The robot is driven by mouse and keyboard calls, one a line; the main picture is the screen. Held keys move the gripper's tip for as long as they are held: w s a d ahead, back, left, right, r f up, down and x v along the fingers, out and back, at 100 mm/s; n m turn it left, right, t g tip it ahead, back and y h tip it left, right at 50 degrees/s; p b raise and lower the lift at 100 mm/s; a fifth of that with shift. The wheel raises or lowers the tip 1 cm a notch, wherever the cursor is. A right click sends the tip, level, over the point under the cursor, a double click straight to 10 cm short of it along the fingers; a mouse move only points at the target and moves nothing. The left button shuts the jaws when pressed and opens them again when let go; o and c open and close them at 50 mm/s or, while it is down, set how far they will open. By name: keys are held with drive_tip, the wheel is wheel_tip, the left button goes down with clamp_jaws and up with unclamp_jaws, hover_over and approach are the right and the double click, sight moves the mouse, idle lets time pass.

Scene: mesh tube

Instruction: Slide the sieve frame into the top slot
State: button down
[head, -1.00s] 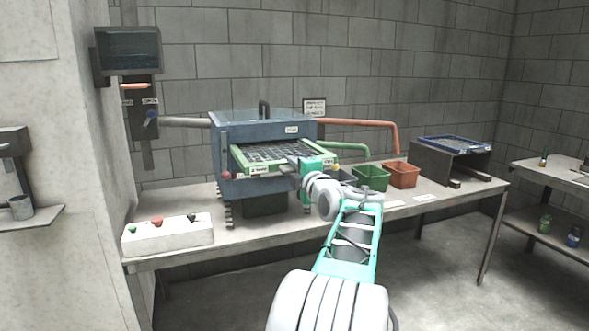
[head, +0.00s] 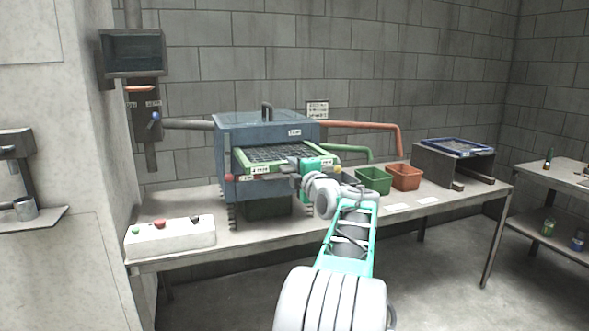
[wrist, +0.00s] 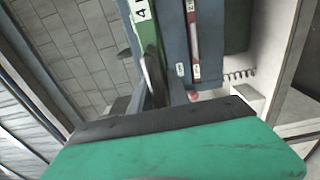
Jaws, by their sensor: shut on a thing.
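The sieve frame (head: 328,157) is green with a dark mesh and labels on its front rim. In the head view it lies roughly level in the upper opening of the blue box-shaped machine (head: 226,135), with its front part sticking out. My gripper (head: 293,168) is shut on the front rim, right of the rim's middle. In the wrist view a strip of the frame's green rim (wrist: 147,35) with a label shows beside the machine's blue front (wrist: 176,40). The frame's rear edge and the slot's inside are hidden.
A white button box (head: 170,235) stands on the bench at the left. A green bin (head: 373,181) and an orange bin (head: 405,177) stand right of the machine. A blue-rimmed frame (head: 458,146) lies on a dark stand (head: 440,168). A side table (head: 550,180) is at the far right.

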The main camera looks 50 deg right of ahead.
drive_tip(key=shift+r+p+x, duration=0.2)
drive_tip(key=shift+p+x, duration=0.15)
drive_tip(key=shift+x, duration=1.45)
drive_tip(key=c, duration=1.2)
unclamp_jaws()
drive_tip(key=shift+f, duration=0.1)
drive_tip(key=shift+c, duration=0.2)
drive_tip(key=shift+o, duration=0.4)
drive_tip(key=shift+f, duration=0.25)
drive_tip(key=v, duration=0.7)
drive_tip(key=shift+s+r+b, duration=0.2)
drive_tip(key=shift+s+b, duration=0.2)
drive_tip(key=shift+a, duration=0.2)
